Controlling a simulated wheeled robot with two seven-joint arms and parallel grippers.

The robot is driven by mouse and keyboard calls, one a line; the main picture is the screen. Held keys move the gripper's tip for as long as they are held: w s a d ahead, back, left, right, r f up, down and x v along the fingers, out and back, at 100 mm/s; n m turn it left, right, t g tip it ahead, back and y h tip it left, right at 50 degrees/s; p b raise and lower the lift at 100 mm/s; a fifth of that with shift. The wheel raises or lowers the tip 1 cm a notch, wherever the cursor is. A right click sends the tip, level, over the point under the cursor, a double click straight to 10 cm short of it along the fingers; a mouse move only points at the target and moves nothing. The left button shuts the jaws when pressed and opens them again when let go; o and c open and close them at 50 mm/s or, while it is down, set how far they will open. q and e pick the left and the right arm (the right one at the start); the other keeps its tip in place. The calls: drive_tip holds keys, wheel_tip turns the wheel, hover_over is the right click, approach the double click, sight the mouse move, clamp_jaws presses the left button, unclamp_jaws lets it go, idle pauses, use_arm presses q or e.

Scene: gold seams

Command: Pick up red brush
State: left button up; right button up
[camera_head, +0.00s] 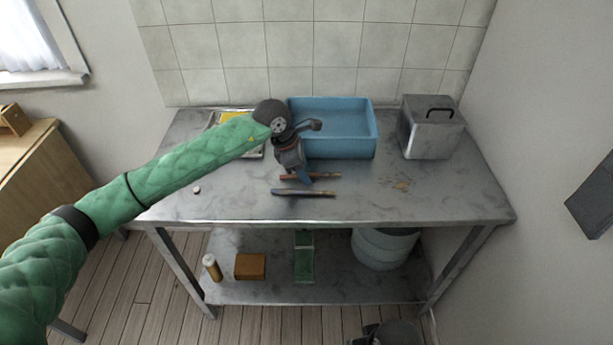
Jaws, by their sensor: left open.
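A red brush (322,175) lies on the metal table, seen as a thin reddish-brown stick just behind a second brush. My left gripper (302,177) reaches down over it from above, jaws open. The jaws hide the middle of the red brush; I cannot tell whether they touch it. The second brush (303,193), dark with a bluish end, lies nearly parallel in front. A dark grey shape at the bottom edge, cut off by the frame, may be my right gripper (385,334); its jaws cannot be made out.
A blue basin (373,138) stands behind my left gripper. A metal box with a black handle (430,139) stands to the right. A tray with something yellow (214,119) is partly behind my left arm. The table's front right is clear apart from brown crumbs (400,184).

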drive_tip(key=shift+f, duration=0.1)
use_arm(q)
clamp_jaws()
use_arm(e)
drive_tip(key=shift+w+r, duration=0.1)
drive_tip(key=shift+r, duration=0.1)
